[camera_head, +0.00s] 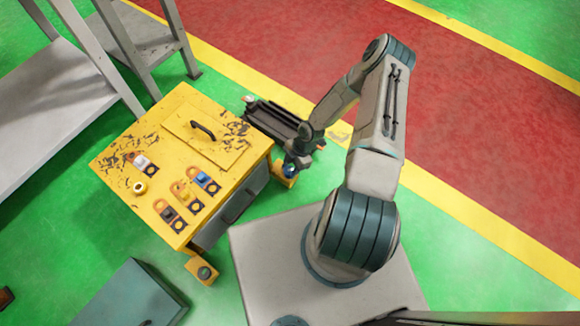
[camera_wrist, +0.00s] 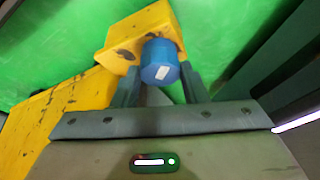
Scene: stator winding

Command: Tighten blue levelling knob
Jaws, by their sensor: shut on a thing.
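The blue levelling knob (camera_wrist: 159,63) is a short blue cylinder with a white mark on its top, seen in the wrist view. It sits against a yellow bracket (camera_wrist: 140,32) of the yellow machine. My gripper (camera_wrist: 160,80) has one finger on each side of the knob and is shut on it. In the head view the knob (camera_head: 288,171) shows as a small blue spot beneath my gripper (camera_head: 290,165), at the right corner of the yellow machine (camera_head: 215,180). My gripper partly hides it there.
Another yellow foot with a dark green knob (camera_head: 204,272) stands at the machine's front corner. A dark rail-like item (camera_head: 270,120) lies behind my gripper. A grey table (camera_head: 50,100) is at the upper left, and a teal box (camera_head: 130,296) is at the lower left.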

